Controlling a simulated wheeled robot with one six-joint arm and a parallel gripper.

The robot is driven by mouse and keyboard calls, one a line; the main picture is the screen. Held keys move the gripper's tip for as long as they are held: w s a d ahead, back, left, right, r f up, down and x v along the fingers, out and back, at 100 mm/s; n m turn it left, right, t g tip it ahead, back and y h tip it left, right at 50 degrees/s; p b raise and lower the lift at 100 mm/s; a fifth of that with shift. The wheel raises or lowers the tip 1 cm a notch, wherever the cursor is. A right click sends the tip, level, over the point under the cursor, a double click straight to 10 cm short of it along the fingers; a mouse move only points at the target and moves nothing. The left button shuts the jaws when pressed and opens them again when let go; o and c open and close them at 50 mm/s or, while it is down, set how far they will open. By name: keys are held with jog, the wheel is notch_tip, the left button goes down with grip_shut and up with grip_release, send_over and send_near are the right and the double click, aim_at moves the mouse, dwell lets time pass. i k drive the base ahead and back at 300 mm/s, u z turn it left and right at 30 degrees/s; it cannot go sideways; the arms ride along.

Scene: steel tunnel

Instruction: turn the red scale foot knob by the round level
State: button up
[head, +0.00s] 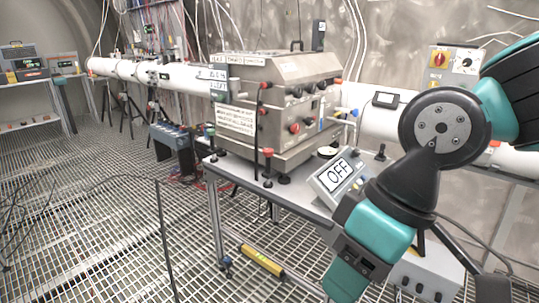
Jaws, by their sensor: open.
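A steel box-shaped device (285,95) stands on a grey table (240,172) in the head view. A black post with a red knob (267,152) stands at its front lower corner. I cannot tell whether this is the scale foot knob. A small pale round disc (327,151), possibly the round level, lies at the right of the device's base, partly hidden behind the display unit. A tilted display (338,174) reads OFF. My arm crosses the right side and runs down out of the bottom edge.
A white beam pipe (180,76) runs behind the table. A blue crate-like unit (172,138) stands left of the table. A control box with a red knob (452,62) is on the wall. Grating at left is mostly open.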

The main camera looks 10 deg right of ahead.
aim_at(268, 153)
jog(key=k, duration=1.2)
jog(key=u, duration=0.8)
jog(key=i, duration=2.05)
jog(key=z, duration=0.8)
